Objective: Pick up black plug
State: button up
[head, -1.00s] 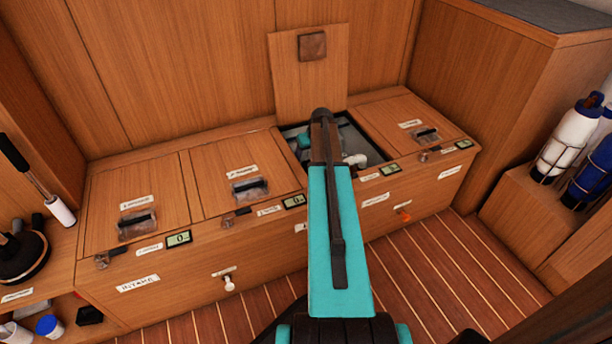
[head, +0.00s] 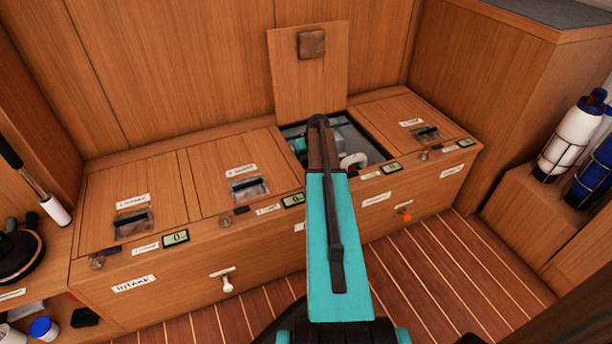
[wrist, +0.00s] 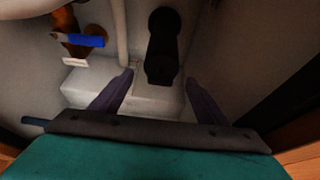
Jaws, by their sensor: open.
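My gripper (wrist: 159,77) is open, with one purple-grey finger on either side of the plug's near end. The fingertips reach about level with that near end, and I see no clear contact. In the head view my arm reaches into the open compartment (head: 291,131) of the wooden bench; my gripper and the plug are hidden there.
A valve with a blue handle (wrist: 82,41) is left of the plug, and a pale pipe (wrist: 120,30) runs between them. A white block (wrist: 150,92) lies below. A white pipe elbow (head: 354,160) shows in the compartment. The raised lid (head: 300,85) leans behind it.

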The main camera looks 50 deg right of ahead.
jog(key=shift+x, duration=0.85)
jog(key=c, duration=1.3)
jog(key=shift+o, duration=0.2)
jog(key=shift+r, duration=0.15)
notch_tip(320, 180, up, 10)
jog(key=p, duration=0.3)
jog(key=shift+p, duration=0.35)
jog(key=shift+r+p, duration=0.1)
jog(key=shift+p, duration=0.35)
